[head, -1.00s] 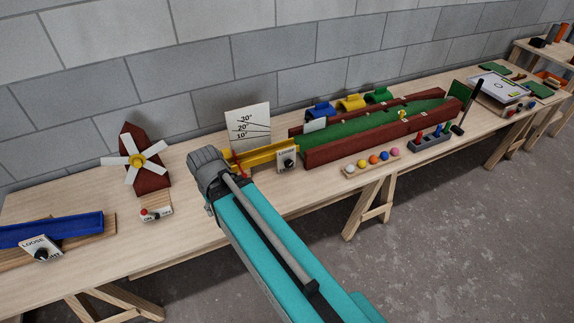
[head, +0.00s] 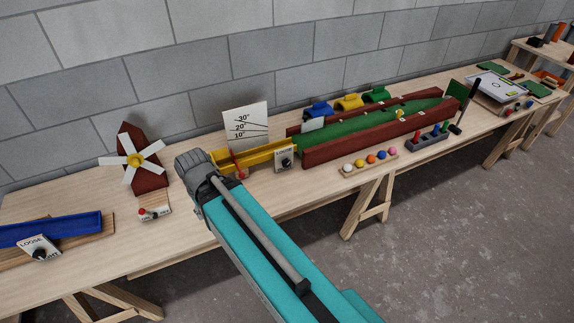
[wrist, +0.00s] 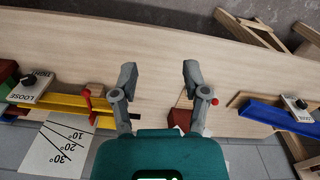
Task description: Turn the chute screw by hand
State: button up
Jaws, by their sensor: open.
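In the head view a yellow chute (head: 262,155) stands before an angle card (head: 246,128). Its black screw knob (head: 286,163) is on a white card at its right end. In the wrist view this knob (wrist: 27,80) is at far left, its card reading LOOSE and TIGHT. A blue chute (head: 50,230) with a similar knob (head: 40,254) lies at left in the head view; it is at right in the wrist view. My gripper (wrist: 158,75) is open and empty over the bench, between the two chutes and touching neither knob. In the head view my arm hides its fingers.
A windmill (head: 140,160) and an on-off switch plate (head: 155,212) stand between the chutes. A red peg (wrist: 87,93) sticks up beside the yellow chute. A green-floored lane (head: 370,128) and a ball rack (head: 370,162) lie to the right. Bare bench lies in front of the chutes.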

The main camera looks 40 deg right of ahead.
jog(key=shift+o, duration=1)
jog(key=shift+d, duration=0.1)
jog(key=shift+o, duration=0.8)
jog(key=shift+w+d+f, duration=0.1)
jog(key=shift+d+f, duration=0.1)
jog(key=w+d+f+n+t+h+b, duration=0.35)
jog(key=d+b, duration=0.35)
jog(key=d, duration=0.3)
jog(key=w+d+f+n+t+h+b, duration=0.2)
jog(key=d+n+t+h+b, duration=0.15)
jog(key=d+b, duration=0.55)
jog(key=w+d+f+n+t+h+b, duration=0.3)
jog(key=d+n+b, duration=0.15)
jog(key=d, duration=0.75)
jog(key=s+d+f+n+t+y+b, duration=0.1)
jog(key=d+f+n+t+b, duration=0.1)
jog(key=n+b, duration=0.4)
jog(key=s+d+f+n+t+y+b, duration=0.2)
jog(key=f+n+b, duration=0.3)
jog(key=n, duration=0.3)
jog(key=s+d+f+n+t+y+b, duration=0.2)
jog(key=d+f+n+t+b, duration=0.1)
jog(key=n+b, duration=0.4)
jog(key=shift+d+f+n, duration=0.25)
jog(key=shift+d+f, duration=0.25)
jog(key=shift+s+f+n+t+y+b, duration=0.25)
jog(key=shift+f+n+y+b, duration=0.3)
jog(key=shift+n, duration=0.35)
jog(key=shift+w, duration=0.1)
